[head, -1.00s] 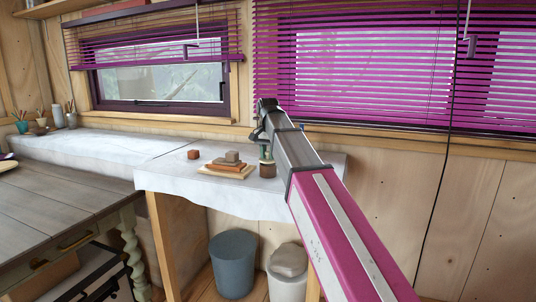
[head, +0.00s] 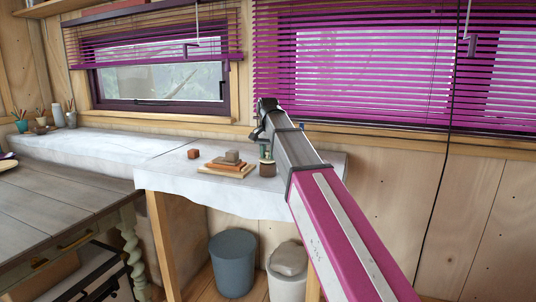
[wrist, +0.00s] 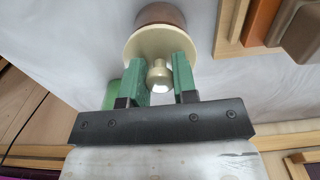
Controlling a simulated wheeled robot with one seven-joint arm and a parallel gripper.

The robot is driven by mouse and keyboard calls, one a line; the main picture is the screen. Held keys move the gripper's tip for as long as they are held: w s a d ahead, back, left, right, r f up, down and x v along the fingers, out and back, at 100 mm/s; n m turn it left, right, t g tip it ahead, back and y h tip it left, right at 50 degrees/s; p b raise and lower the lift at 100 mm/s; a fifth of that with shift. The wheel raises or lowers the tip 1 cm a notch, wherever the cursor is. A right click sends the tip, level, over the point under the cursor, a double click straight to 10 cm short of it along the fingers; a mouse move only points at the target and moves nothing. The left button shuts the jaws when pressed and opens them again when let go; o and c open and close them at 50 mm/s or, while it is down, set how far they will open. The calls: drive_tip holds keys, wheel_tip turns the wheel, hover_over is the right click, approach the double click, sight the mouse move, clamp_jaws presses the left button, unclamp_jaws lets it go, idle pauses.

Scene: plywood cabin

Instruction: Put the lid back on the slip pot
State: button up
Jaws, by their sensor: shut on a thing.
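My gripper (wrist: 160,66) has green fingers on either side of the knob of a cream round lid (wrist: 141,45) and is shut on it. In the wrist view the brown slip pot (wrist: 162,14) shows past the lid's far edge, partly covered by it. In the head view the small pot (head: 267,171) stands on the white-covered bench, with the lid at its top under my gripper (head: 267,151). I cannot tell whether the lid touches the rim. My arm hides part of this spot.
The white bench top (head: 164,180) is otherwise clear there. Two bins (head: 233,263) stand below. Purple blinds (head: 350,60) hang behind my arm.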

drive_tip(key=shift+f, duration=0.5)
idle(1.3)
drive_tip(key=o, duration=1.3)
drive_tip(key=shift+r, duration=0.2)
